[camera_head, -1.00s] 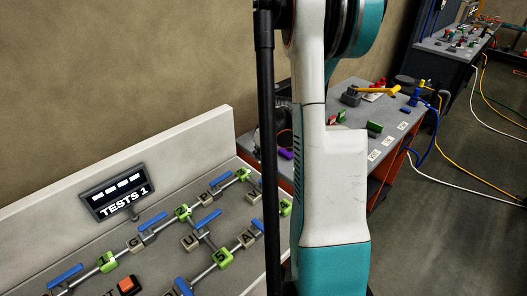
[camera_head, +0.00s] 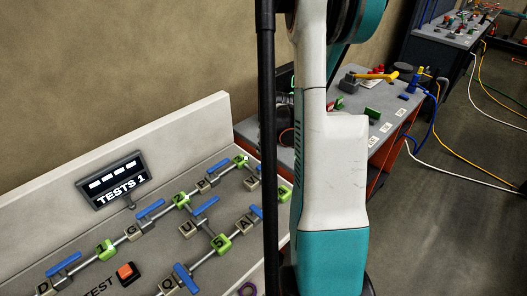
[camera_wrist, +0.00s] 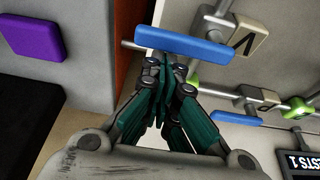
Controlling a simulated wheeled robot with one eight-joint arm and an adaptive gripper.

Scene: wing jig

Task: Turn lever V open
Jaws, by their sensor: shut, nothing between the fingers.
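A tan block (camera_wrist: 243,42) with a dark letter that looks like a V turned on its side shows in the wrist view. A blue lever handle (camera_wrist: 185,47) extends from it to the left, over the panel's edge. My gripper (camera_wrist: 165,66) is shut and empty, with its fingertips just below the handle's left half. I cannot tell whether they touch it. In the head view, a tan block marked V (camera_head: 252,182) sits near the panel's far right end, partly beside my arm. My gripper is hidden there.
The grey panel (camera_head: 75,248) carries several blue levers, green numbered blocks and rods. A TESTS 1 display (camera_head: 113,182) stands at its back, and a red button (camera_head: 126,271) is at the front. A second table (camera_head: 352,105) with a yellow-handled fixture stands behind. A purple block (camera_wrist: 32,36) lies left of my gripper.

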